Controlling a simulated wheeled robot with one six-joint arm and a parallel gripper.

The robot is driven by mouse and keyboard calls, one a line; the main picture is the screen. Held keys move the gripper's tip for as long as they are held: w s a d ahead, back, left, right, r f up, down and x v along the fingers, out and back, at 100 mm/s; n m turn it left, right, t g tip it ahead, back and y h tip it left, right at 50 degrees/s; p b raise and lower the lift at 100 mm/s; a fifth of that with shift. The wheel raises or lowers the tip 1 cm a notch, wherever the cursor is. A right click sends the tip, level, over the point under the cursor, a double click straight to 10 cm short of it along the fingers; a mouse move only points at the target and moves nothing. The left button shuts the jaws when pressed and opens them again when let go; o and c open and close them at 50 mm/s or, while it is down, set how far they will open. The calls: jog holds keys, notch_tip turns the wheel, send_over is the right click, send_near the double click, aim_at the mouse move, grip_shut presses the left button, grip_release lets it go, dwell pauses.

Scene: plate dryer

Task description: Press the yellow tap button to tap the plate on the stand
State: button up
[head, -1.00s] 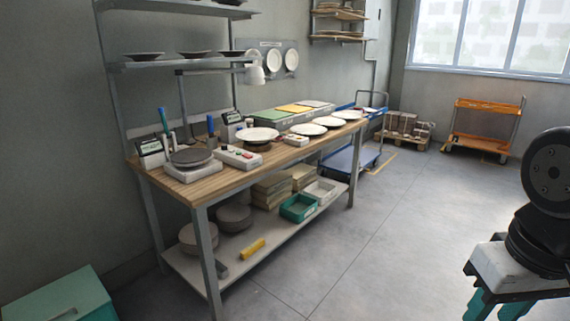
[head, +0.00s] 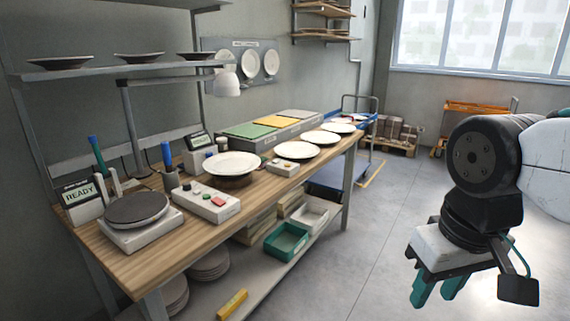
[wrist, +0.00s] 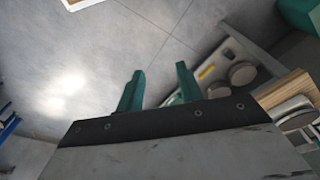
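A white plate (head: 233,163) rests on a dark round stand on the wooden bench. A white control box (head: 206,201) in front of it carries small coloured buttons, with green and red showing. A smaller white box (head: 283,168) sits to the right of the plate. I cannot make out a yellow button clearly on either box. My gripper (head: 436,288) hangs at the right of the head view, well away from the bench over open floor. Its teal fingers point down, apart and empty. They also show in the wrist view (wrist: 160,72), above grey floor.
A round grey plate device (head: 137,208) and a READY display (head: 80,194) stand at the bench's left end. More white plates (head: 296,150) line its right side. A lamp (head: 227,82) hangs over the bench. Clear floor lies between bench and gripper.

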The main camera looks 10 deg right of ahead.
dwell(0.4)
jog(key=shift+s, duration=0.1)
grip_shut()
dwell(1.4)
